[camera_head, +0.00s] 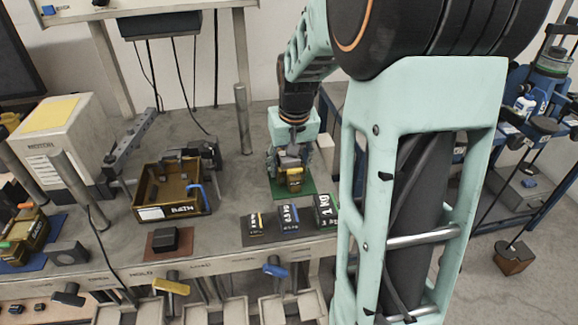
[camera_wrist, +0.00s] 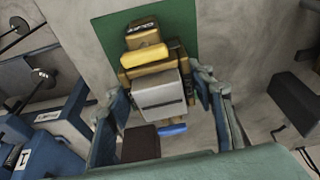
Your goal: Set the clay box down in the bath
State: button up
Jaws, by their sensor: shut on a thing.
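The clay box (camera_head: 294,180), yellow-brown with a grey block on top, is at the green mat (camera_head: 304,190) on the bench. In the wrist view the box (camera_wrist: 128,75) shows a yellow front piece and a dark label, with the green mat behind it. My gripper (camera_head: 290,162) is shut on the box from above, one finger on either side; it also shows in the wrist view (camera_wrist: 162,88). I cannot tell whether the box touches the mat. The bath (camera_head: 168,211), an open brown bin with a BATH label and a blue clip, stands to the left.
A black block (camera_head: 165,239) sits on a brown mat in front of the bath. A metal post (camera_head: 243,118) rises between the bath and my gripper.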

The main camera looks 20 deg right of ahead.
jog(key=shift+w+r, duration=0.1)
jog(key=shift+r, duration=0.05)
jog(key=c, duration=0.4)
jog(key=shift+r+p, duration=2.85)
jog(key=shift+r, duration=0.9)
